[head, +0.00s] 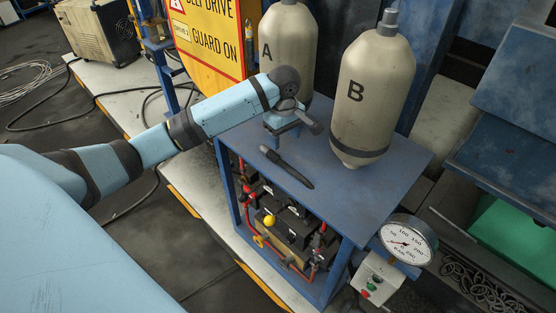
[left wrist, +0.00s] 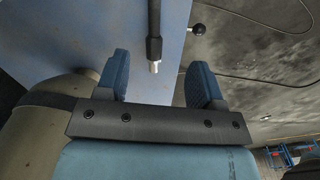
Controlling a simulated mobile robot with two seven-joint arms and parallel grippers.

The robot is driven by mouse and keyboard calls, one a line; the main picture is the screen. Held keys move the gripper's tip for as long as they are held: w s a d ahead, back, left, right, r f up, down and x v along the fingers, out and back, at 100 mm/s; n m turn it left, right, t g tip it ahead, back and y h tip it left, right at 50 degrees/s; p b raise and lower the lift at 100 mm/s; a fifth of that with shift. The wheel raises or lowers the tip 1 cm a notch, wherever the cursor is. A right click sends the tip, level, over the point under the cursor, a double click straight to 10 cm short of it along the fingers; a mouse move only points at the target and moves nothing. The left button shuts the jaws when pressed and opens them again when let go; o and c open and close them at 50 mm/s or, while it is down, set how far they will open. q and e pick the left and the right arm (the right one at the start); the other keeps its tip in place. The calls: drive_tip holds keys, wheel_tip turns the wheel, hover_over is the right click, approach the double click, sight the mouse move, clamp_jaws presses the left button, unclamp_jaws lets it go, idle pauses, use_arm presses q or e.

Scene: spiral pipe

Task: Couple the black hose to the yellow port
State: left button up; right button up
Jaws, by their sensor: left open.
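The black hose (head: 287,167) lies on the blue tabletop of the stand, a short dark piece in the head view. In the left wrist view the black hose (left wrist: 154,30) shows a bright metal tip near the gap between my fingers. My left gripper (head: 284,128) is above the tabletop just behind the hose. In the left wrist view my left gripper (left wrist: 160,62) is open, with its two blue fingers apart and nothing clamped. Below the tabletop a yellow ball (head: 270,221) and a yellow ring-like fitting (head: 258,241) show; I cannot tell which is the port. My right gripper is not in view.
Tank A (head: 288,45) and tank B (head: 371,95) stand at the back of the blue stand (head: 345,195). A pressure gauge (head: 408,240) is at its front right. A yellow sign (head: 205,35) stands behind my left arm. The tabletop in front of the tanks is mostly clear.

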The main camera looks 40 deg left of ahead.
use_arm(q)
drive_tip(key=w+a+r+n, duration=0.1)
drive_tip(key=a+r+n, duration=0.1)
hover_over(281, 160)
wheel_tip(281, 160, down, 8)
drive_tip(key=shift+a, duration=0.1)
drive_tip(key=shift+f+p, duration=0.7)
drive_tip(key=shift+f, duration=2.15)
drive_tip(key=c, duration=1.1)
